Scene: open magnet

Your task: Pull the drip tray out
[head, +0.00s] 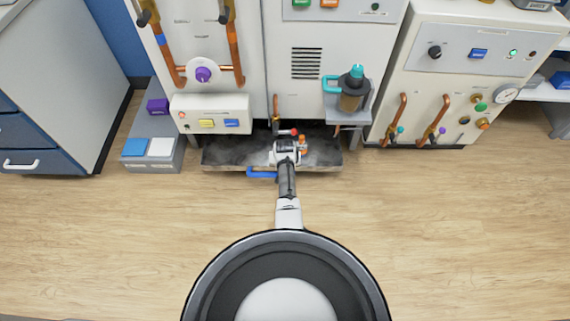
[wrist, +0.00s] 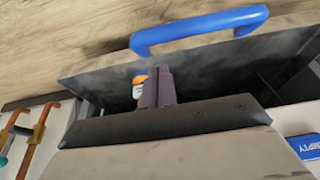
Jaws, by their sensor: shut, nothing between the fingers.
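The drip tray (head: 226,154) is a wide, shallow tray at floor level, with its dark, smudged interior showing in front of the white cabinet. A blue bar handle (head: 262,174) is on its front edge, partly behind my arm. In the wrist view the blue handle (wrist: 200,30) crosses the top, above the tray's front wall (wrist: 110,66). My gripper (head: 287,144) is over the tray's interior, between the handle and the cabinet. Its fingers (wrist: 158,85) are together, empty and apart from the handle. How deep the fingertips reach into the tray is unclear.
A white box with yellow and blue buttons (head: 210,115) overhangs the tray's back left. A shelf holding a dark bottle (head: 353,90) stands at the right. A grey step (head: 153,152) stands left of the tray. The wooden floor (head: 130,225) in front is clear.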

